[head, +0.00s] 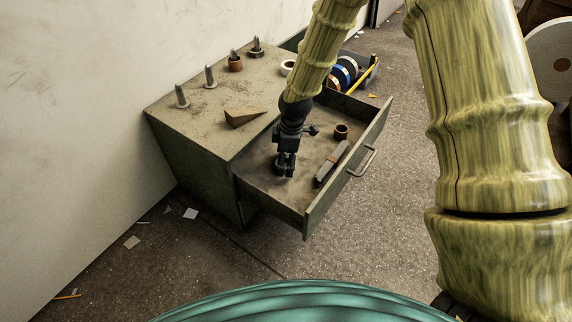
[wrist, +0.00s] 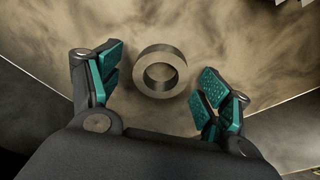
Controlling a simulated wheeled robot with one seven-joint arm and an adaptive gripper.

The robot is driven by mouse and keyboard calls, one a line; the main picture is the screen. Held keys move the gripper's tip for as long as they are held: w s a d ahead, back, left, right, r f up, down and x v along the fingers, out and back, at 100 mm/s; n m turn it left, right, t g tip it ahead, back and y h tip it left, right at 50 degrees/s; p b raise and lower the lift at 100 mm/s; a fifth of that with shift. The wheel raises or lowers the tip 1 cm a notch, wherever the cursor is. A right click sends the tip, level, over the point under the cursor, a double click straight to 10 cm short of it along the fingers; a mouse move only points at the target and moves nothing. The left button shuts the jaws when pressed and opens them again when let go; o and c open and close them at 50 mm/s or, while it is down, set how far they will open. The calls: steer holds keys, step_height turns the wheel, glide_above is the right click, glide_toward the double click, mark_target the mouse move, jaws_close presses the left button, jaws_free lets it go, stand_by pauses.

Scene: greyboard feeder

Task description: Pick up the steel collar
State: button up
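The steel collar (wrist: 139,76), a plain grey ring, lies flat on the drawer floor in the wrist view, its hole facing up. My gripper (wrist: 160,78) is open, with its teal-padded fingers apart on the left and right of the collar. Neither finger appears to touch it, and nothing is held. In the head view my gripper (head: 285,167) points down into the open drawer (head: 319,214). I cannot make out the collar there; my gripper seems to hide it.
A brown ring (head: 341,132) and a dark grey bar (head: 331,163) lie in the drawer, right of my gripper. The cabinet top holds upright pegs (head: 181,96), some with rings, a wooden wedge (head: 243,117) and a white ring (head: 288,67). The drawer walls surround my gripper.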

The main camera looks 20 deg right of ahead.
steer(key=c, duration=1.2)
steer(key=shift+r, duration=0.1)
